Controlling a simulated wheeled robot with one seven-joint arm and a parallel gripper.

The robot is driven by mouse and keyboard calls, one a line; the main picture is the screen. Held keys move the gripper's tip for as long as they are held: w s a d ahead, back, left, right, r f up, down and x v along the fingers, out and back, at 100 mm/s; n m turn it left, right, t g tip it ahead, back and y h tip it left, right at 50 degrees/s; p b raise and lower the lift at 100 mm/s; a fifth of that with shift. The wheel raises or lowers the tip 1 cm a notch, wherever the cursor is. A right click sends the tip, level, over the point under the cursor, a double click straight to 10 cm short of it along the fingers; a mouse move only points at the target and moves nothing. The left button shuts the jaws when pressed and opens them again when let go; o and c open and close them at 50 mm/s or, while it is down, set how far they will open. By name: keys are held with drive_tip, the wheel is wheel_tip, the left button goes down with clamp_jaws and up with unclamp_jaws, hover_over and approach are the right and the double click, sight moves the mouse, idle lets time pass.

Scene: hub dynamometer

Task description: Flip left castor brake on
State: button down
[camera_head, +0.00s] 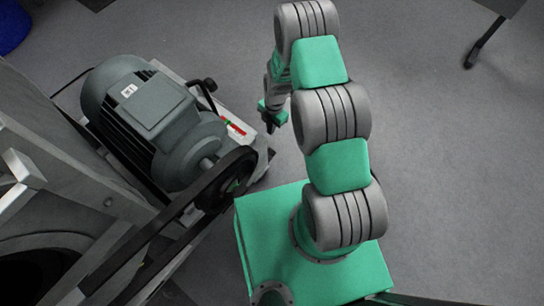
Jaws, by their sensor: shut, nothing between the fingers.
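My gripper (270,125) is at the end of my green and grey arm, right of the motor. It looks small and dark-tipped, shut and empty, and points down the picture. It seems apart from the pale base plate (258,165) under the motor. A red and green marking (237,127) shows on this plate, left of my gripper.
A large grey motor (150,110) with a black belt wheel (228,178) stands at left. A grey metal frame (70,175) fills the lower left. A blue round object (12,25) is at the upper left corner.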

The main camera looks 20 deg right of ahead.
drive_tip(key=f, duration=0.1)
drive_tip(key=f+n, duration=0.1)
drive_tip(key=f, duration=0.1)
drive_tip(key=shift+s+f, duration=0.2)
drive_tip(key=shift+s, duration=0.2)
drive_tip(key=b, duration=0.3)
hover_over(271, 154)
drive_tip(key=f, duration=1)
drive_tip(key=shift+s+a+f, duration=0.15)
drive_tip(key=shift+s+a, duration=0.1)
drive_tip(key=shift+a, duration=0.15)
drive_tip(key=shift+w+d+f+b, duration=0.2)
drive_tip(key=shift+f+b, duration=0.1)
drive_tip(key=shift+f, duration=0.35)
drive_tip(key=shift+w+d+f+b, duration=0.1)
drive_tip(key=shift+d+f+b, duration=0.15)
drive_tip(key=shift+f, duration=0.35)
drive_tip(key=shift+w+d+f, duration=0.15)
drive_tip(key=shift+w+f, duration=0.05)
drive_tip(key=shift+f, duration=0.25)
drive_tip(key=shift+f+b, duration=0.1)
drive_tip(key=shift+b, duration=0.25)
